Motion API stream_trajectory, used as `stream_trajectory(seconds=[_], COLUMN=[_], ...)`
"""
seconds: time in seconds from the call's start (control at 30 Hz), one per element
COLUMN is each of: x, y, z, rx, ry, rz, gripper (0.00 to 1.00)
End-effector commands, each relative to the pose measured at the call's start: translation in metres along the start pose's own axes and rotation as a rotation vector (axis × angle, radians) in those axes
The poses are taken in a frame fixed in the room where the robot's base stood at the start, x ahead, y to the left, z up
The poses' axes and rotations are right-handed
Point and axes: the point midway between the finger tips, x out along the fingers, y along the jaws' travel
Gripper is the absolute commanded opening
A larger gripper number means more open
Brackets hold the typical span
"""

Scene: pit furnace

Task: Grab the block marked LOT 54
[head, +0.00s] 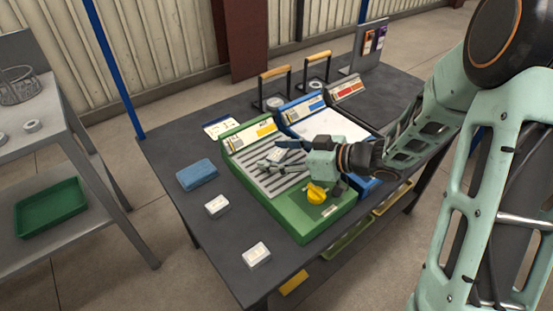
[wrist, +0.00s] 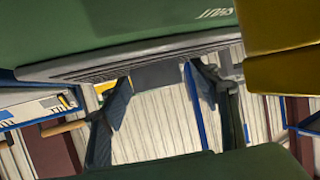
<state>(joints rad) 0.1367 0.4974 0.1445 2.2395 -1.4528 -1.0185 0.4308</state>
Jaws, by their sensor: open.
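Two small pale blocks lie on the dark table in the head view, one (head: 217,206) left of the green unit and one (head: 256,255) near the front edge. Their markings are too small to read, so I cannot tell which is LOT 54. My gripper (head: 268,160) is low over the grooved plate of the green unit (head: 313,225). A small pale patch (head: 278,154) shows by the fingers; I cannot tell what it is. In the wrist view my gripper (wrist: 160,88) is open, with no block visible between the fingers.
A blue block (head: 197,175) lies at the table's left. A grey side table (head: 58,125) stands further left.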

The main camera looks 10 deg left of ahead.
Motion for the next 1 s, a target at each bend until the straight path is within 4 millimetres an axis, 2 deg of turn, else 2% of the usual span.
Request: stream_trajectory(seconds=[0.1,0.6,1.0], x=[-0.0004,-0.0007,-0.0008], y=[0.0001,0.0001,-0.0001], z=[-0.0003,-0.0001,-0.0064], rx=[0.0,0.0,-0.001], ry=[0.0,0.0,0.002], rz=[0.0,0.0,0.0], gripper=[0.54,0.0,0.0])
